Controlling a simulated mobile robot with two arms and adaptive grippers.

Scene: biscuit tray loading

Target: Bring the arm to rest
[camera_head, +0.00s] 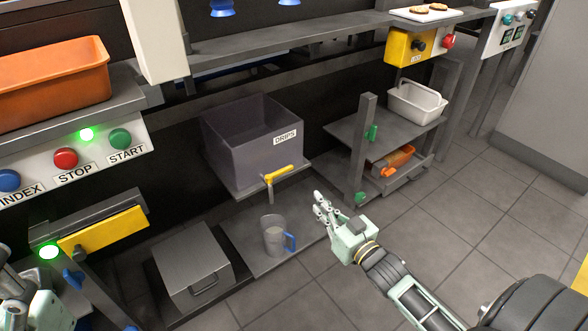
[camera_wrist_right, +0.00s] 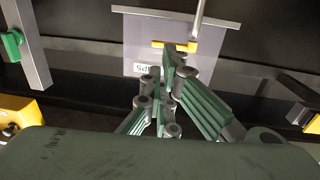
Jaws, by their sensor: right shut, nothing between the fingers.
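My right gripper (camera_head: 322,208) reaches in from the lower right in the head view and hangs over the grey floor, in front of the shelf unit. It is shut and empty. In the right wrist view the green-padded fingers of my right gripper (camera_wrist_right: 165,85) are together, with the drips bin (camera_wrist_right: 220,40) beyond them. My left gripper (camera_head: 30,300) shows only in part at the lower left edge; its fingers cannot be made out.
A grey DRIPS bin (camera_head: 225,140) with a yellow tap (camera_head: 280,174) stands above a jug (camera_head: 273,238). A metal box (camera_head: 190,268) sits left of it. A shelf unit (camera_head: 365,130) holds a white tub (camera_head: 417,103). An orange tray (camera_head: 50,85) is at upper left. Floor at right is clear.

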